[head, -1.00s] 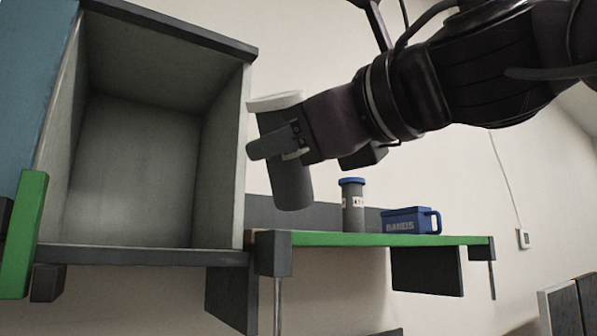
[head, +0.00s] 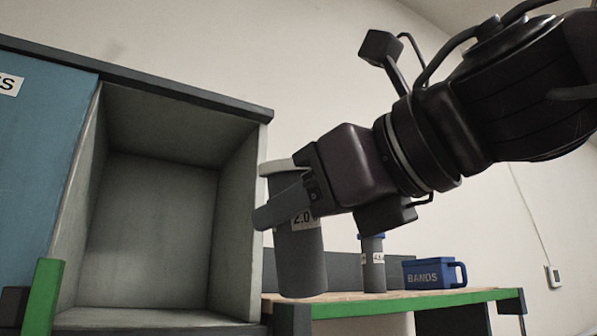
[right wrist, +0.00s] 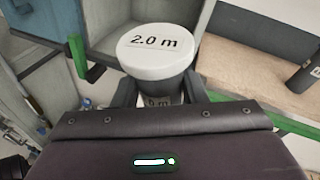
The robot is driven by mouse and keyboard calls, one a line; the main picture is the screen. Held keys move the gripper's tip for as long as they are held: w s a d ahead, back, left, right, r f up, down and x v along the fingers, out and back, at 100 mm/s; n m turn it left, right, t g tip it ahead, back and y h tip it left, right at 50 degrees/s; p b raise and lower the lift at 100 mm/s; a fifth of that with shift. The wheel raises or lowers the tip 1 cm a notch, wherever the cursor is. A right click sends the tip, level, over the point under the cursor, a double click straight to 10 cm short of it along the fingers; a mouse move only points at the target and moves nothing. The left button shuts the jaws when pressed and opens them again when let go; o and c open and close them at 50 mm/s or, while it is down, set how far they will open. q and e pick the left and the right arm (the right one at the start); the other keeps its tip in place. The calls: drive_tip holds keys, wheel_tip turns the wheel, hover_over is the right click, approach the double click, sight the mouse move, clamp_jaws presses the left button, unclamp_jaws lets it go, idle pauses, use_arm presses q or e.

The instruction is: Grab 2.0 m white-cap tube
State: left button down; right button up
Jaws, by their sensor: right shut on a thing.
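The 2.0 m white-cap tube (head: 301,258) is a thick grey cylinder with a white cap and a "2.0" label. My right gripper (head: 283,208) is shut on it around its upper part. The tube is upright with a slight tilt, in front of the shelf's left end; I cannot tell whether its base touches anything. In the right wrist view the white cap (right wrist: 158,50) reads "2.0 m" and sits between the fingers. My left gripper is not in view.
A green-edged shelf (head: 400,303) holds a thinner blue-cap grey tube (head: 373,268) and a blue BANDS bin (head: 430,274). An empty open grey cubby (head: 150,230) stands to the left, beside a blue panel (head: 45,150). A green post (head: 43,300) stands at lower left.

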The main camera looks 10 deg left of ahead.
drive_tip(key=shift+r+m+g+h+p, duration=0.3)
drive_tip(key=shift+m+g+p, duration=0.3)
drive_tip(key=shift+p, duration=0.45)
drive_tip(key=shift+f+m+g, duration=0.25)
drive_tip(key=shift+m+g, duration=0.05)
drive_tip(key=shift+m, duration=0.2)
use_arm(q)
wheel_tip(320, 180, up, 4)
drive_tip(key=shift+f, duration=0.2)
use_arm(e)
drive_tip(key=shift+f, duration=0.1)
